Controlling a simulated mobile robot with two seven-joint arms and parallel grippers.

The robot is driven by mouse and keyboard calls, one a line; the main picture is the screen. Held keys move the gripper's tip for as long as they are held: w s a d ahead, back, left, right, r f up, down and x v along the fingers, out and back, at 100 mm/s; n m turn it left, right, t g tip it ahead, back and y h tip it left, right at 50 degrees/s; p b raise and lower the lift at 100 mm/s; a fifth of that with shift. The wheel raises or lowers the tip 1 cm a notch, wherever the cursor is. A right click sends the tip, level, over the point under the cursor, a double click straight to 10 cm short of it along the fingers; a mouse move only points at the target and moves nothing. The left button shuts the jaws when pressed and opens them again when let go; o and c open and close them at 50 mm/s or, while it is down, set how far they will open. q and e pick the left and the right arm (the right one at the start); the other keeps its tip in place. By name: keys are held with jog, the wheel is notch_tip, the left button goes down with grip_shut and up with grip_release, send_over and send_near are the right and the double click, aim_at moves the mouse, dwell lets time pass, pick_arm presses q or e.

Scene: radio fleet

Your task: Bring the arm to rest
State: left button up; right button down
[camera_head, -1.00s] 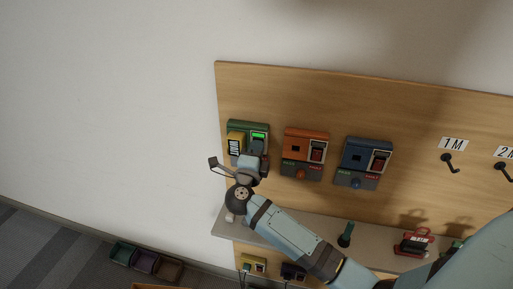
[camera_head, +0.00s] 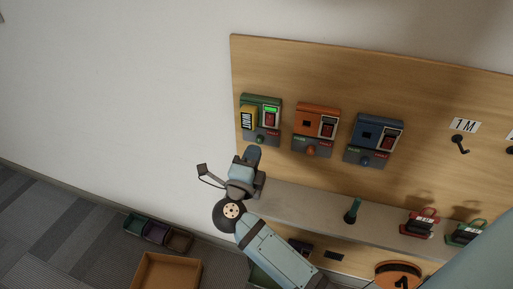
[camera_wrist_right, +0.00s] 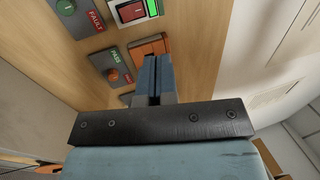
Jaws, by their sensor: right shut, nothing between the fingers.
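My right arm comes in from the lower right in the head view, and my right gripper (camera_head: 252,156) is in front of the board's lower left part, below the green unit (camera_head: 261,119). In the right wrist view the two blue-grey fingers (camera_wrist_right: 153,75) are together with nothing between them. My left gripper is not in view.
An orange unit (camera_head: 316,129) and a blue unit (camera_head: 373,139) sit to the right on the wooden board (camera_head: 420,95). A grey shelf (camera_head: 310,207) runs below, with red (camera_head: 419,224) and green items. Small bins and a brown box (camera_head: 165,272) are on the floor.

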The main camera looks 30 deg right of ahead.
jog(key=shift+f, duration=0.1)
dwell(0.4)
jog(key=s+a+f+n+t+y+p, duration=0.3)
jog(key=s+a+n+t+y, duration=0.1)
jog(key=n+y, duration=0.6)
jog(key=s+a+f+n+t+y+p, duration=0.25)
jog(key=s+a+n+y, duration=0.2)
jog(key=n+y, duration=0.6)
jog(key=s+f+n+g+h+p, duration=0.2)
jog(key=s+f+n+g, duration=0.7)
jog(key=s+f, duration=0.3)
notch_tip(320, 180, down, 2)
jog(key=shift+d+f+n, duration=0.2)
jog(key=shift+d+n, duration=0.25)
jog(key=shift+n, duration=0.2)
